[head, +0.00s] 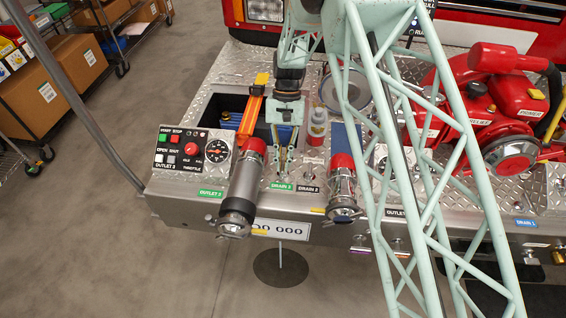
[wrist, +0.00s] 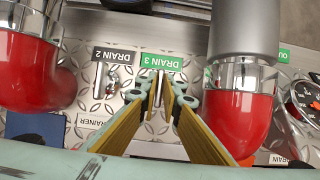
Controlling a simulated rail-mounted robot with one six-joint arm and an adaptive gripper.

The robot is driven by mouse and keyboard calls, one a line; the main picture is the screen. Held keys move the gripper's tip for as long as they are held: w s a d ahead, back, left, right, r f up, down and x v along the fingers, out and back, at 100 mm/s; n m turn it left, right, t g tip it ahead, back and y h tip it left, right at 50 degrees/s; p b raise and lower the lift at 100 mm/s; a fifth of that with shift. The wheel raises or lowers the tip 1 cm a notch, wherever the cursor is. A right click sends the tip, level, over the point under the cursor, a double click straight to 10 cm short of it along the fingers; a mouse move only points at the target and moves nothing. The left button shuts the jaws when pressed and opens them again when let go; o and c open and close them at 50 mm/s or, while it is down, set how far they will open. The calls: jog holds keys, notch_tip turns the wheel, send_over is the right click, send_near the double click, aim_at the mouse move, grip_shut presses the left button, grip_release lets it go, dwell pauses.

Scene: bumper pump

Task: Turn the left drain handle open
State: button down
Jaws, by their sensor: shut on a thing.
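The left drain handle (wrist: 160,80) is a small metal lever beside the green DRAIN 3 label (wrist: 161,62); the label also shows in the head view (head: 283,186). My gripper (wrist: 160,92) is shut on this handle, with its long yellow-sided fingers converging on it from both sides. In the head view my gripper (head: 283,168) points down between two red-and-chrome outlet pipes and mostly covers the handle. The lever's turn angle is hard to tell. The right drain handle (wrist: 98,80) stands by the black DRAIN 2 label (wrist: 113,55), apart from my gripper.
The left outlet pipe (head: 243,185) and right outlet pipe (head: 341,185) flank the drains closely. A control panel (head: 190,148) is at left. A red pump (head: 490,100) is at right.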

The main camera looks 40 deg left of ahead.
dwell(0.4)
jog(key=c, duration=2.8)
grip_release()
jog(key=shift+v, duration=5.95)
